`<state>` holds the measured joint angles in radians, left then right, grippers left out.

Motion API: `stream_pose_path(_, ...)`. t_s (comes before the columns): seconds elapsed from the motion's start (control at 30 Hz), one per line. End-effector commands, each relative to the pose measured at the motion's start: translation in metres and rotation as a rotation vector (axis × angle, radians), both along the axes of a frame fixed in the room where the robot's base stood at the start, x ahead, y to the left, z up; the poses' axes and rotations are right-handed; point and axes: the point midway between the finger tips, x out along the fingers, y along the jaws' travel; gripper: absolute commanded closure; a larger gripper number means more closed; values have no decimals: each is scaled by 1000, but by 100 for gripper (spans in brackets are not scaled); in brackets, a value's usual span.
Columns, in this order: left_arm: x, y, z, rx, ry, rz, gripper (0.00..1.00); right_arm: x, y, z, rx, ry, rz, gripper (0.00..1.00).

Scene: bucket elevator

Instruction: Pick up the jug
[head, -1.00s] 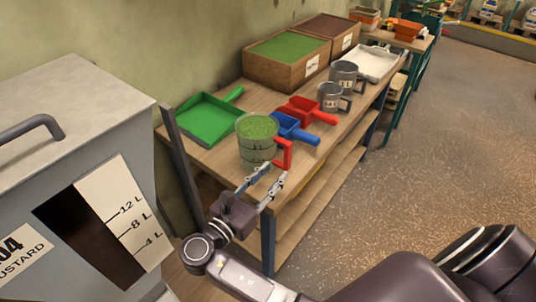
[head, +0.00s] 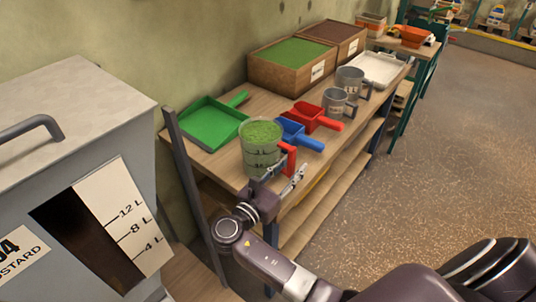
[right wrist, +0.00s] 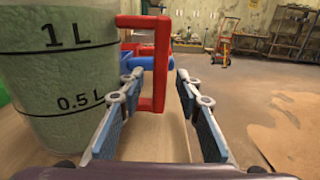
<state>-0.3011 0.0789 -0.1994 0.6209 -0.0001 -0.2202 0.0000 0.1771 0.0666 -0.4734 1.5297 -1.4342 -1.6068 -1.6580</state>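The jug (head: 261,150) is a see-through measuring jug filled with green material, standing upright at the near end of the wooden bench. Its red handle (head: 289,158) faces right. In the right wrist view the jug (right wrist: 62,85) fills the left side, with 1 L and 0.5 L marks. My right gripper (head: 284,174) is open at the handle. In the right wrist view its fingers (right wrist: 158,88) stand on either side of the red handle (right wrist: 159,60), with a gap visible on the right. My left gripper is not in view.
A green dustpan-like tray (head: 212,124), a blue scoop (head: 297,134) and a red scoop (head: 314,117) lie behind the jug. Metal jugs (head: 336,101), wooden boxes (head: 290,68) and a white tray (head: 378,69) stand farther along. A grey bin (head: 75,130) is at left. The floor at right is clear.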

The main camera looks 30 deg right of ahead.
Motion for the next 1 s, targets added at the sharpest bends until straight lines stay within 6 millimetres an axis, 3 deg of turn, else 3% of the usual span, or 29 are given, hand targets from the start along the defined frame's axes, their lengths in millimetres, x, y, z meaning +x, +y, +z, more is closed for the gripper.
stream_pose_path(0.17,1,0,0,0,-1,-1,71,0,0,0,1,0,1,69)
stream_pose_path(0.47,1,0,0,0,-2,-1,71,0,1,0,1,0,1,100)
stream_pose_path(1.0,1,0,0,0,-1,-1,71,1,1,4,-3,-11,2,100)
